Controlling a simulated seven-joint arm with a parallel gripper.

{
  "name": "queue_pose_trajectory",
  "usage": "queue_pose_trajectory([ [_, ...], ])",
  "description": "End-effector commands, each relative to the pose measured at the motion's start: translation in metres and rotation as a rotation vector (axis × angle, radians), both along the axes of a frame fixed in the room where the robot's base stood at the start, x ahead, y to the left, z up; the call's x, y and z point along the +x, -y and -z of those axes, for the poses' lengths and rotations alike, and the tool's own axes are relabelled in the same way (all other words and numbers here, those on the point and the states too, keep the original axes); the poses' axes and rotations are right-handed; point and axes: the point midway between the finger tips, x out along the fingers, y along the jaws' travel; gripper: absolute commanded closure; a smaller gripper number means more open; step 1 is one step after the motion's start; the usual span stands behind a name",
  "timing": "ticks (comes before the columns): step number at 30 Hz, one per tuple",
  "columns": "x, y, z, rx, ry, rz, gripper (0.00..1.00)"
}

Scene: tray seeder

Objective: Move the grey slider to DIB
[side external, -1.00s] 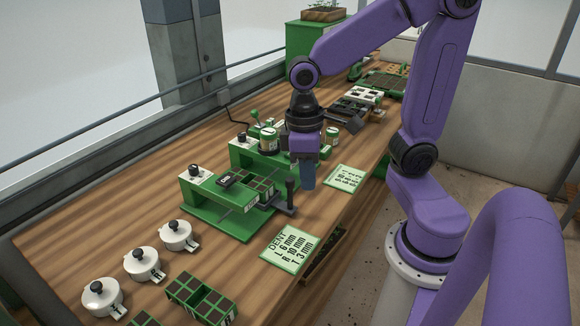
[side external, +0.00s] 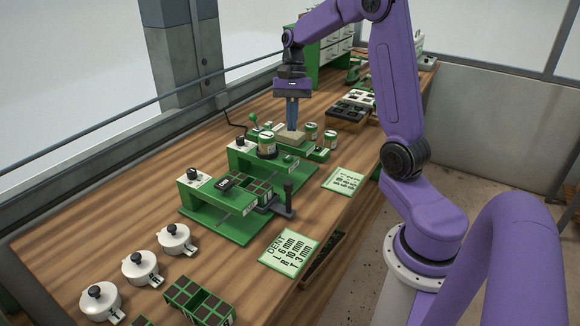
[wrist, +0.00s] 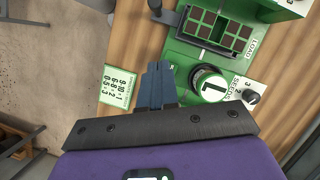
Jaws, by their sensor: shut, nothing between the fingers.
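The grey slider (side external: 284,208) is a dark grey piece with an upright black handle, at the right end of the near green station (side external: 222,225). It also shows at the top of the wrist view (wrist: 167,16). A green cell tray with dark soil (side external: 257,190) lies to its left in the side view. In the wrist view, that tray (wrist: 216,31) is by the LOAD label. I cannot read a DIB label. My gripper (side external: 292,128) is shut and empty, pointing down farther back near a tan block (side external: 292,138). Its blue fingers (wrist: 157,68) are apart from the slider.
Printed cards (side external: 290,250) lie along the front edge. White lidded pots (side external: 140,268) stand at the near left. Bare wood separates the cards from the station.

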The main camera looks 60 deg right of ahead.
Motion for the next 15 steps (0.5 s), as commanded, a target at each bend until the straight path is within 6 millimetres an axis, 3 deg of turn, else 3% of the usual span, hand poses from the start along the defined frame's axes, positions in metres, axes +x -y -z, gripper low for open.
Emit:
queue_pose_trajectory([
  [7,-0.003,-0.004,0.018,0.004,-0.006,0.014,1.0],
  [15,-0.012,-0.02,0.064,0.004,-0.008,0.012,1.0],
])
